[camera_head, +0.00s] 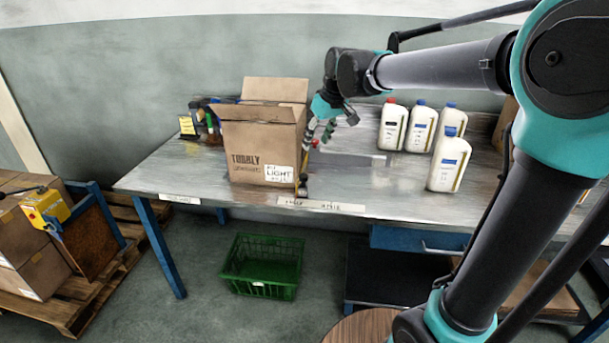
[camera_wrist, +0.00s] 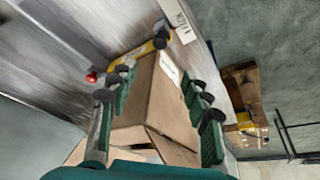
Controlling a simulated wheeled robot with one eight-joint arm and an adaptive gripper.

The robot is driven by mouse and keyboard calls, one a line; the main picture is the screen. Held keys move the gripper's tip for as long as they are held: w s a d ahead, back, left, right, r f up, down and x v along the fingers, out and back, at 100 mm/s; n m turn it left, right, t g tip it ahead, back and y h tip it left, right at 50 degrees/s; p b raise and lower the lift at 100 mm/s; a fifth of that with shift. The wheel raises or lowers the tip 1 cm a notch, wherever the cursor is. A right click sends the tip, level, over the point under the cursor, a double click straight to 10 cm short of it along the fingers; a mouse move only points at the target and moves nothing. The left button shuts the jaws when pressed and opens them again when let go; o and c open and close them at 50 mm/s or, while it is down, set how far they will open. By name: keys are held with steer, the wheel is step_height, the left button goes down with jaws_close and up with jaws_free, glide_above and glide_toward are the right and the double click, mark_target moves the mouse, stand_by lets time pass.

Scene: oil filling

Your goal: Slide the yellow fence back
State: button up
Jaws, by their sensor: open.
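The yellow fence (camera_wrist: 140,52) is a narrow yellow bar with dark ends, lying against the side of the cardboard box in the wrist view. In the head view only its yellow and black front end (camera_head: 302,184) shows, at the box's front right corner. The open-topped cardboard box (camera_head: 262,148) stands on the metal table. My gripper (camera_head: 322,130) is open and empty beside the box's upper right edge. In the wrist view its green-padded fingers (camera_wrist: 158,82) spread on both sides of the box, with the fence beyond the fingertips.
A red knob (camera_wrist: 91,77) sits on the tabletop near the fence. White bottles (camera_head: 422,128) stand on the right of the table (camera_head: 350,185). Markers and small items stand behind the box's left side. A green crate (camera_head: 262,265) is on the floor.

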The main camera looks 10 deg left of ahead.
mark_target(304, 175)
steer(key=x, duration=1.7)
steer(key=shift+w+f, duration=0.1)
jaws_close()
